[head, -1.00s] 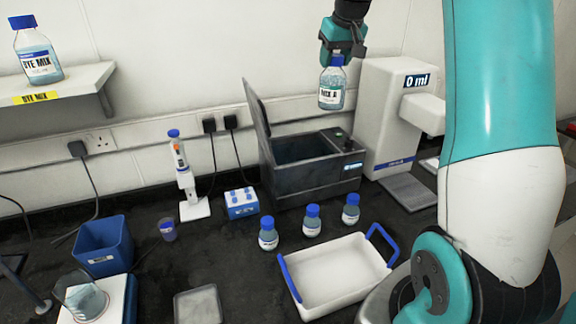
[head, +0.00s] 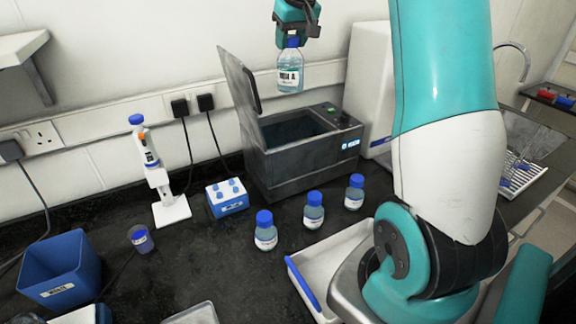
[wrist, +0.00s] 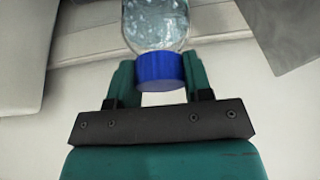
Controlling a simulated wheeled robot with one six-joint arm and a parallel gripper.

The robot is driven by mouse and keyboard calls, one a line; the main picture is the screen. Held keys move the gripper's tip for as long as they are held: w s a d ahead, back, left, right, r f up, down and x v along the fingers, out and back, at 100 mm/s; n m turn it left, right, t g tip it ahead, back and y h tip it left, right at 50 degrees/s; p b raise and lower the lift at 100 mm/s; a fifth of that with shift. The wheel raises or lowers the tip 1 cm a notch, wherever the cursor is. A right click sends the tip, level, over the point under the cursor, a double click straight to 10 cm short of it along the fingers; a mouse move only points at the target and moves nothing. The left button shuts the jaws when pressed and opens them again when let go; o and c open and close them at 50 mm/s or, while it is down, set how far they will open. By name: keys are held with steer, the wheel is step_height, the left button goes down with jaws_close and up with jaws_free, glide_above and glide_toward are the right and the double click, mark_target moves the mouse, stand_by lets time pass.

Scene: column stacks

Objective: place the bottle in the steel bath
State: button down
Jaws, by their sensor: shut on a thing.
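In the wrist view the blue cap (wrist: 161,70) sits between the two green fingers (wrist: 158,82). The steel bath (head: 305,163) is a dark grey box on the bench with an open top. Its lid (head: 238,90) stands raised at the left side. In the head view the bottle appears above the bath's opening, with a clear gap; its exact depth over the opening is hard to tell.
Several things stand before the bath: three blue-capped bottles (head: 314,211), a white tray (head: 325,265) and a small blue-and-white rack (head: 227,198). A pipette on a stand (head: 158,175) and a blue bin (head: 62,270) are at left. A white dispenser (head: 368,90) stands behind right.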

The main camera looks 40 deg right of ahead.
mark_target(300, 90)
step_height(300, 90, down, 3)
steer(key=shift+b, duration=0.95)
step_height(300, 90, down, 20)
steer(key=p, duration=0.4)
steer(key=shift+r+p, duration=0.2)
steer(key=shift+p, duration=0.1)
steer(key=c, duration=0.5)
jaws_free()
steer(key=shift+f, duration=0.1)
steer(key=shift+c, duration=0.2)
steer(key=b+v, duration=0.3)
steer(key=v, duration=0.9)
